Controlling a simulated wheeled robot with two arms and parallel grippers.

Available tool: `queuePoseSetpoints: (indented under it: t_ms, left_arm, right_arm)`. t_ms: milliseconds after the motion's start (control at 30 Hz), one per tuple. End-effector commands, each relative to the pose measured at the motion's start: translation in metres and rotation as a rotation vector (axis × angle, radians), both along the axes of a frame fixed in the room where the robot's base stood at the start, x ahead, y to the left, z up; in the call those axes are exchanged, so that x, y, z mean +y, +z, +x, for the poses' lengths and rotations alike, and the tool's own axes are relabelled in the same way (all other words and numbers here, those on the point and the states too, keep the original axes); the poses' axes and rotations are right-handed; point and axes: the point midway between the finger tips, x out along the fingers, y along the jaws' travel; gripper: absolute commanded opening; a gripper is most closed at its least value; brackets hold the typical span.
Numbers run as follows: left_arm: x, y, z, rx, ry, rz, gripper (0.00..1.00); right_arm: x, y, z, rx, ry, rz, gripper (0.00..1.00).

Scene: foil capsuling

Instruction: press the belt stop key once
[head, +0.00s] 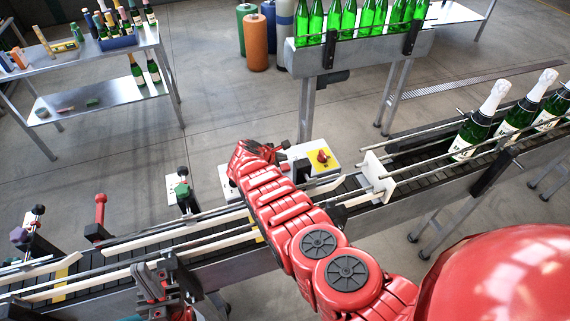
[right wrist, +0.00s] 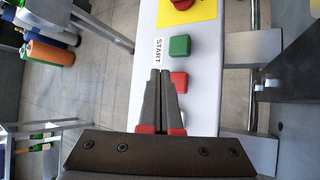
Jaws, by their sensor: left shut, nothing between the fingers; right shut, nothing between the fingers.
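The control box (head: 309,150) is white and stands beside the conveyor in the head view, partly hidden by my right arm. In the right wrist view its panel (right wrist: 145,95) carries a green key (right wrist: 180,45) beside a START label, and below it a red key (right wrist: 179,79). My right gripper (right wrist: 162,73) is shut and empty. Its tips appear beside the red key and overlap its left edge; I cannot tell whether they touch it. Any label for the red key is hidden behind the fingers. My left gripper (head: 166,268) is shut and empty near the conveyor's front side.
A red emergency knob on a yellow plate (right wrist: 190,12) sits above the green key. Foiled bottles (head: 483,118) stand on the belt at right, behind a white gate (head: 378,174). Metal guide rails run along the belt.

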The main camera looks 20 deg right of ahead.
Motion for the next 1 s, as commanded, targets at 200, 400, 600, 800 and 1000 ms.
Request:
queuePoseSetpoints:
  t_ms: [200, 400, 600, 800, 1000]
  left_arm:
    - [0.0, 0.029, 0.0, 0.0, 0.0, 0.0, 0.0]
    - [0.0, 0.035, 0.0, 0.0, 0.0, 0.0, 0.0]
    - [0.0, 0.034, 0.0, 0.0, 0.0, 0.0, 0.0]
    - [0.0, 0.034, 0.0, 0.0, 0.0, 0.0, 0.0]
    - [0.0, 0.034, 0.0, 0.0, 0.0, 0.0, 0.0]
  right_arm:
    - [0.0, 0.029, 0.0, 0.0, 0.0, 0.0, 0.0]
    - [0.0, 0.035, 0.0, 0.0, 0.0, 0.0, 0.0]
    - [0.0, 0.034, 0.0, 0.0, 0.0, 0.0, 0.0]
    - [0.0, 0.034, 0.0, 0.0, 0.0, 0.0, 0.0]
    - [0.0, 0.034, 0.0, 0.0, 0.0, 0.0, 0.0]
